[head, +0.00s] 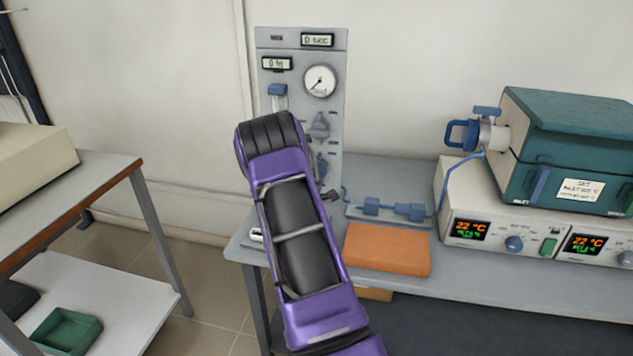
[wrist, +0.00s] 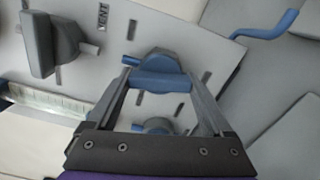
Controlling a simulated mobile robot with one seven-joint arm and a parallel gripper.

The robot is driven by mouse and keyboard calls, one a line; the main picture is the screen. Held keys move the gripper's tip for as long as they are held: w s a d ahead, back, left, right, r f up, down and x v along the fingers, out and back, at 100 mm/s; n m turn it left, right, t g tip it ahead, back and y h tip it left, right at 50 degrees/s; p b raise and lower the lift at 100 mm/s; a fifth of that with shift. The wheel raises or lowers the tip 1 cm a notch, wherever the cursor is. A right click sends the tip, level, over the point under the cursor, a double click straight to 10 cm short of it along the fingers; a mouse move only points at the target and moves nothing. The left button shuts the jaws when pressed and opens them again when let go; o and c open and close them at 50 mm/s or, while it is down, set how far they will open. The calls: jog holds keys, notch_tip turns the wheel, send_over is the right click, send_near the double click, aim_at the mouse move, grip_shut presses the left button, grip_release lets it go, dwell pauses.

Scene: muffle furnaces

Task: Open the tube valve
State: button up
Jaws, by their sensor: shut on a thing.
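The grey gas panel (head: 334,75) stands upright at the back left of the bench. In the wrist view, my gripper (wrist: 162,88) is shut on a blue valve handle (wrist: 163,86), which lies crosswise between its fingers at the panel face. A second blue fitting (wrist: 155,126) shows between the fingers, closer to the palm. No label for the held valve is readable, so I cannot tell from print that it is the tube valve. In the head view, my purple arm hides the lower left of the panel and most of the gripper; a blue valve part (head: 321,165) shows beside the arm.
A grey knob (wrist: 42,45) marked VENT is on the panel near the gripper. A round gauge (head: 320,81) is higher up. An orange block (head: 387,250), blue tube fittings (head: 391,208) and a teal furnace (head: 568,122) stand to the right on the bench.

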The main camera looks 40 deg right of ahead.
jog(key=shift+m+b, duration=0.8)
jog(key=shift+m, duration=0.4)
jog(key=o, duration=1.1)
jog(key=shift+o, duration=0.2)
jog(key=v, duration=1.7)
jog(key=shift+s+a+p, duration=0.2)
jog(key=shift+p, duration=0.1)
jog(key=shift+r, duration=0.1)
